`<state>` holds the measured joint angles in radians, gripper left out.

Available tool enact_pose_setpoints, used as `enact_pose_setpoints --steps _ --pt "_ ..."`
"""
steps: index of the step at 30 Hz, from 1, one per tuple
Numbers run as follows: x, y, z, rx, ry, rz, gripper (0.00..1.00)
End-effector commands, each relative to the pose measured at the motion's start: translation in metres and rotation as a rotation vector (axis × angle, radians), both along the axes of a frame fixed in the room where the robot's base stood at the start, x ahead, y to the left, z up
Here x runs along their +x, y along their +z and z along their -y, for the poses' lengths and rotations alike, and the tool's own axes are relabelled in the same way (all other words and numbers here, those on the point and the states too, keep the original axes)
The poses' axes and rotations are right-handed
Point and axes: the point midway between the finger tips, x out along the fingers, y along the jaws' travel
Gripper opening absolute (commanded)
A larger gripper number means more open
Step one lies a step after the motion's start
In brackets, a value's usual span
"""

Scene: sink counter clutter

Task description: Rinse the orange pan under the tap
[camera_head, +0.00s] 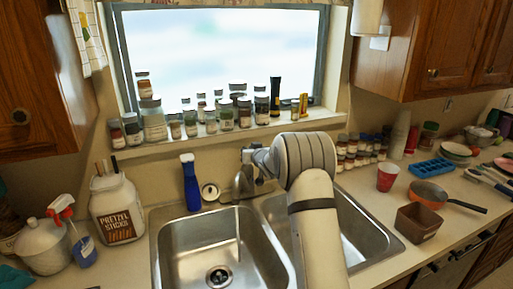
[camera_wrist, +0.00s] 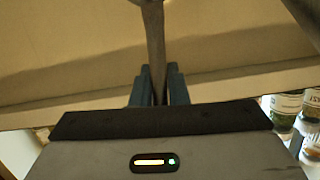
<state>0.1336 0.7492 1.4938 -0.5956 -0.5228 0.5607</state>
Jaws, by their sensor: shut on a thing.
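The orange pan (camera_head: 428,193) sits on the counter right of the sink, its dark handle pointing right. The tap (camera_head: 240,184) stands behind the double sink (camera_head: 238,222). My arm reaches over the right basin, and my gripper (camera_head: 258,163) is at the tap, well away from the pan. In the wrist view, my gripper (camera_wrist: 158,82) is shut on a slim metal bar (camera_wrist: 154,35), which looks like part of the tap. My arm hides part of the right basin.
A brown square container (camera_head: 418,222) stands in front of the pan, and a red cup (camera_head: 387,177) is left of it. A blue bottle (camera_head: 191,184) stands left of the tap. Several jars line the windowsill. The left basin looks empty.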

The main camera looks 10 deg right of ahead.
Motion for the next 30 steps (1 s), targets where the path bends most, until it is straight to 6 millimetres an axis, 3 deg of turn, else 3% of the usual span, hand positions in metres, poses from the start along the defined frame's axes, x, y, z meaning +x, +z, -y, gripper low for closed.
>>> enact_pose_setpoints --steps 8,9,17,25,30 --pt "0.001 0.001 -0.006 0.001 0.006 0.000 0.00" --pt "0.001 0.001 -0.006 0.002 0.007 0.000 0.15" --pt "0.001 0.001 -0.011 0.001 0.013 0.000 0.36" --pt "0.000 0.001 -0.012 0.000 0.014 0.000 0.36" --pt "-0.015 0.004 -0.008 0.000 0.013 0.002 0.36"
